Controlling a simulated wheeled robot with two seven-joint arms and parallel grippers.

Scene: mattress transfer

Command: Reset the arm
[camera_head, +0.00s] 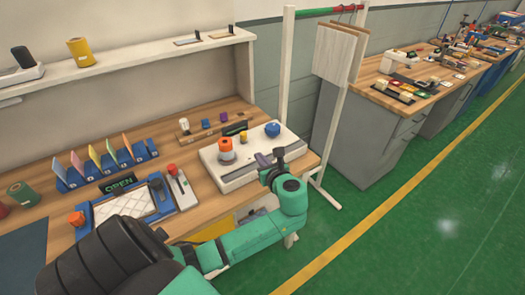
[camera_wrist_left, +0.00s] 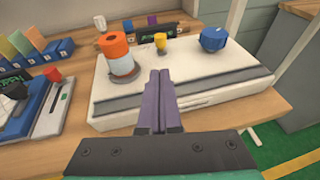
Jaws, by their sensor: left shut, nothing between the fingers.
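My left arm (camera_head: 255,235) is green and comes in from the lower left in the head view. My left gripper (camera_head: 264,160) is over the front of a white platform (camera_head: 217,177). In the left wrist view its purple fingers (camera_wrist_left: 160,101) are pressed together with nothing between them. An orange and white cylinder (camera_wrist_left: 118,54) stands on the platform to the left of the fingers. A blue knob-like piece (camera_wrist_left: 213,39) sits to the right, and a small yellow piece (camera_wrist_left: 160,40) stands behind the fingertips. My right gripper does not show in either view.
The wooden bench (camera_head: 165,148) also holds a blue rack of colored cards (camera_head: 105,165), an OPEN sign (camera_head: 118,185) and a white pad in a blue tray (camera_head: 125,207). A white post frame (camera_head: 287,62) stands at the bench's right end. Green floor (camera_head: 400,215) is free at right.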

